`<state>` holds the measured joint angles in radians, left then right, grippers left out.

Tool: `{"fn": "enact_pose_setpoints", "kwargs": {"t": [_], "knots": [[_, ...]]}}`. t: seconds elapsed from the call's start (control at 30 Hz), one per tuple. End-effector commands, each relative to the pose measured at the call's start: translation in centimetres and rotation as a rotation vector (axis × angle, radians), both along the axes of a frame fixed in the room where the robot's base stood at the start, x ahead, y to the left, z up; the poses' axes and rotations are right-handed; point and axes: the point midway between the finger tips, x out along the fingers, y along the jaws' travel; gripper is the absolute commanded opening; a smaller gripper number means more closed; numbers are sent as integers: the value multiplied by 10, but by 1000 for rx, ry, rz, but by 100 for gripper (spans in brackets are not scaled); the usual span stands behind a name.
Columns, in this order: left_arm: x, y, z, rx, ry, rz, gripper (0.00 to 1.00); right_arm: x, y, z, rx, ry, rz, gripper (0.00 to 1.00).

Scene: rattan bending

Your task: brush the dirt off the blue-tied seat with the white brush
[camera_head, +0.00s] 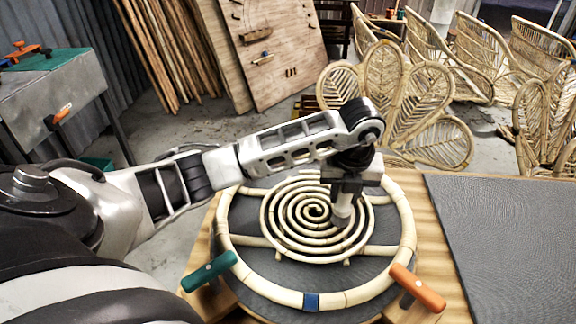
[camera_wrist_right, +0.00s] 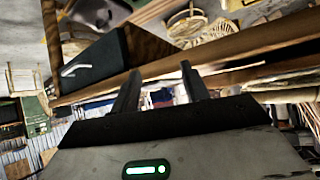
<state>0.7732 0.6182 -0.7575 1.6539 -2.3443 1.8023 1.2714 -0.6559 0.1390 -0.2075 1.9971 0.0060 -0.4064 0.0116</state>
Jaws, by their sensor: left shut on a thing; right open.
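The blue-tied seat is a round rattan ring with a coiled spiral centre (camera_head: 285,222). Its blue tie (camera_head: 311,301) is at the front of the ring. My left gripper (camera_head: 346,190) is above the right part of the spiral, shut on the white brush (camera_head: 342,211). The brush points down, its lower end at the spiral; I cannot tell if it touches. The gripper and brush hide part of the coil. I cannot make out dirt clearly. My right gripper (camera_wrist_right: 160,85) shows only in the right wrist view, open and empty, away from the seat.
A green-handled clamp (camera_head: 209,271) and an orange-handled clamp (camera_head: 417,288) stand at the seat's front left and front right. A dark grey mat (camera_head: 505,240) lies to the right. Rattan chairs (camera_head: 400,95) stand behind. A metal bench (camera_head: 55,95) is at the left.

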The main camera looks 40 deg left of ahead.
Motion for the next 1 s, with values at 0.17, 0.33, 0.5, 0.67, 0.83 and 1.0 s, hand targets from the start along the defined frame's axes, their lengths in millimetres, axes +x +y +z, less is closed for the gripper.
{"fn": "enact_pose_setpoints", "kwargs": {"t": [0.17, 0.33, 0.5, 0.67, 0.83, 1.0], "knots": [[0, -9, 0, 1, 0, 8, 7, -1, 0, 0, -1, 3, -1, 45], [0, -9, 26, 1, -2, 8, 7, -2, -2, 10, -5, 4, -2, 45], [1, -9, 40, 1, -2, 7, 7, -4, -4, 11, -12, 14, -4, 45], [1, -10, 54, 0, -2, 6, 7, -6, -7, 13, -17, 21, -10, 45], [1, -10, 67, 0, -4, 6, 7, -4, -8, 13, -16, 12, -13, 45], [1, -10, 77, 1, -2, 5, 7, -3, -7, 13, -15, 10, -13, 45]]}}
